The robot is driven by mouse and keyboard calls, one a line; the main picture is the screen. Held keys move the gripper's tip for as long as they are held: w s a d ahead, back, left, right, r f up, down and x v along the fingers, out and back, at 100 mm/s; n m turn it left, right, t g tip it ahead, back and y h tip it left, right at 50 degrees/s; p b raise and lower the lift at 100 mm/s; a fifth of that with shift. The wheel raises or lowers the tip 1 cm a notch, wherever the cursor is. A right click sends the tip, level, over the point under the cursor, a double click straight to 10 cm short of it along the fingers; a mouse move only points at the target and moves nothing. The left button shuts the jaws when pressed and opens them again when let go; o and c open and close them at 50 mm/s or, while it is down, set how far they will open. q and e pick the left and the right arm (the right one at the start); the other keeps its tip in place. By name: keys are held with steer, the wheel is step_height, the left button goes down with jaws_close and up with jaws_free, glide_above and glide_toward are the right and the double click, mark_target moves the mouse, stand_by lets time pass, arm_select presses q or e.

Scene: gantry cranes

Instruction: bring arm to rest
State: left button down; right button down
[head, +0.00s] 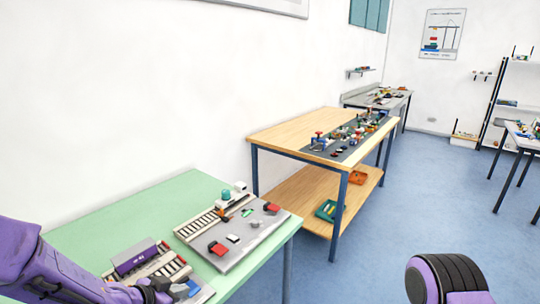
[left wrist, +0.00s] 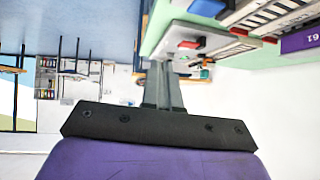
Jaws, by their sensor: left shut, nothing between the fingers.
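My left arm (head: 50,262) is purple and comes in from the left, low over the green table (head: 125,212). My left gripper (head: 160,290) is at the bottom edge of the head view, by the near board on that table. In the left wrist view its grey fingers (left wrist: 164,85) are together with nothing between them. The picture there is upside down, with the table at the top. A purple and black part of my own body (head: 445,280) shows at the bottom right. My right gripper is not in view.
On the green table lie a grey board (head: 240,235) with a track and red blocks, and a purple block (head: 134,256) on the near board. A wooden table (head: 290,130) with small models stands beyond. Blue floor (head: 400,200) is free to the right.

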arm_select(q)
steer(key=s+a+f+n+y+b, duration=0.2)
steer(key=s+a+f+n+y, duration=0.1)
steer(key=s+f+n, duration=0.4)
steer(key=s+a+f+n+y+b, duration=0.1)
steer(key=s+a+f+n+y, duration=0.15)
steer(key=f+n, duration=0.45)
steer(key=s+a+f+g+y+b, duration=0.1)
steer(key=s+f+g, duration=0.1)
steer(key=s+f, duration=0.5)
steer(key=s+a+f+g+y+b, duration=0.1)
steer(key=s+f+g, duration=0.2)
steer(key=s+f, duration=0.4)
steer(key=s, duration=0.6)
steer(key=shift+g+b, duration=0.3)
steer(key=shift+b, duration=0.05)
steer(key=c, duration=1.8)
jaws_free()
steer(key=shift+w+y, duration=0.1)
steer(key=shift+y, duration=0.15)
